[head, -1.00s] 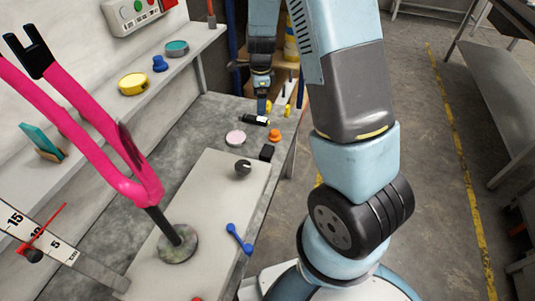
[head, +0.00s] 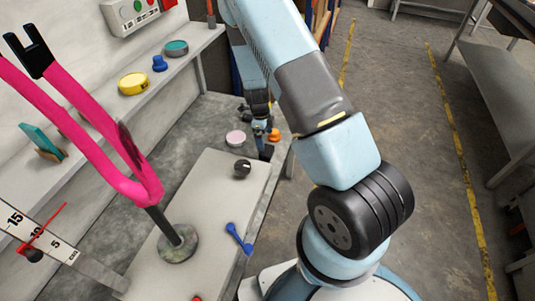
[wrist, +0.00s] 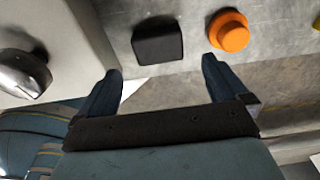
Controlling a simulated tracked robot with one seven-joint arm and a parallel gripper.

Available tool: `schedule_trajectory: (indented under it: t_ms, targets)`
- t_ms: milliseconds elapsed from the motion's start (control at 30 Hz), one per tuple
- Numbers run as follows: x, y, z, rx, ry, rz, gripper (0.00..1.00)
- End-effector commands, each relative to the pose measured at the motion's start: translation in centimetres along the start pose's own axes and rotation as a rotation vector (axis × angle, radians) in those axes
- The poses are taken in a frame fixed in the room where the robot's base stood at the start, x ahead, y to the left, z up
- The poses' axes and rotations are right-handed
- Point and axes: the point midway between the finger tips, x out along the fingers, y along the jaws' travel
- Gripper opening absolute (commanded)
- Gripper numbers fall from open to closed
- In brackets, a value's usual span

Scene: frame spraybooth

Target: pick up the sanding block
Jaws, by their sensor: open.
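A small black block, which I take for the sanding block (wrist: 158,42), lies on the grey bench top. My gripper (wrist: 161,80) is open and empty. It also shows in the head view (head: 261,137), low over the bench close to the block. In the wrist view the block lies just beyond the fingertips, between their two lines and apart from both fingers.
An orange knob-like piece (wrist: 229,31) sits close beside the block. A dark round knob (head: 242,168) is on the pale raised plate (head: 205,205), with a blue tool (head: 239,239) nearby. A pink frame (head: 130,160) stands at left. A pale disc (head: 235,138) lies near my gripper.

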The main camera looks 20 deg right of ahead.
Motion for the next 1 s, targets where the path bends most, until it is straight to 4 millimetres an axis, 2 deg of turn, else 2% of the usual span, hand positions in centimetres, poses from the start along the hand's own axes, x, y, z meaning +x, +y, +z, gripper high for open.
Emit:
schedule_trajectory:
  t_ms: [100, 200, 467, 800, 1000]
  targets:
    - [1.8, 0.0, 0.0, 0.0, 0.001, 0.001, 1.0]
    - [2.6, 0.0, 0.0, -0.001, 0.0, 0.001, 1.0]
    - [3.7, 0.1, 0.0, -0.002, 0.0, 0.001, 1.0]
    - [7.8, 0.3, 0.0, -0.002, 0.0, 0.001, 1.0]
    - [8.3, 0.3, 0.0, -0.003, -0.001, -0.001, 1.0]
